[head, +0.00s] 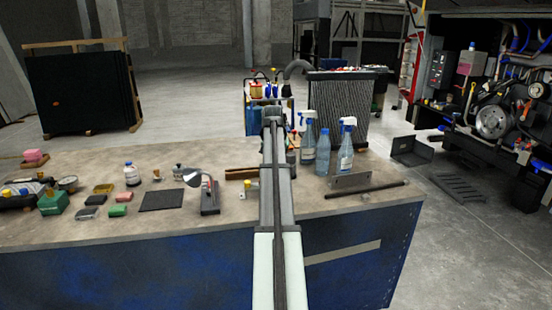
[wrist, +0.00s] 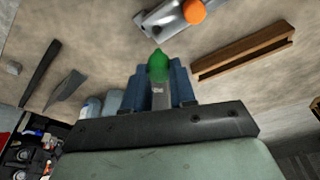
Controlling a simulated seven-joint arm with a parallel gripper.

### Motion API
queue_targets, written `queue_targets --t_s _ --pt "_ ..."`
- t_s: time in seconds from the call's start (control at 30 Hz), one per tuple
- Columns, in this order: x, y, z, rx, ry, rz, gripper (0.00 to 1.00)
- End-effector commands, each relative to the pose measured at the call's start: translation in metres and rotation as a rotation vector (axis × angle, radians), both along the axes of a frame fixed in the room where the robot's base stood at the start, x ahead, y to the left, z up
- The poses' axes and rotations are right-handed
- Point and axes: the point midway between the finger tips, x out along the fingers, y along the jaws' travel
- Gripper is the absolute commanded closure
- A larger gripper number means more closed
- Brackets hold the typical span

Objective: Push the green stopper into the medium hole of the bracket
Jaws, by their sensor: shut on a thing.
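The green stopper (wrist: 158,64) shows in the wrist view, held at the tips of my gripper (wrist: 160,84). The blue-grey jaws are shut on it, and its rounded end points toward the top of the picture. Beyond it a grey metal piece (wrist: 164,17), which looks like the bracket, lies on the bench and is cut off by the top edge. An orange knob or stopper (wrist: 194,11) sits on it. The stopper appears apart from this piece. I cannot make out the medium hole. In the head view my arm hides the gripper and stopper.
A brown wooden channel (wrist: 243,52) lies right of the stopper in the wrist view. Clear bottles (head: 323,152) and spray bottles (head: 345,150) stand right of my arm. A metal angle (head: 350,180) and dark rod (head: 365,191) lie nearby. A lamp (head: 208,195) stands left.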

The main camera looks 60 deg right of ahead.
Motion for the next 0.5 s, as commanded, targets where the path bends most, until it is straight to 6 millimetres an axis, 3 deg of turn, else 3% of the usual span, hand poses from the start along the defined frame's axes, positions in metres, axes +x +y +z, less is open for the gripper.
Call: queue_targets --t_s 0.5 --pt "0.000 0.001 -0.040 0.001 0.000 0.000 1.00"
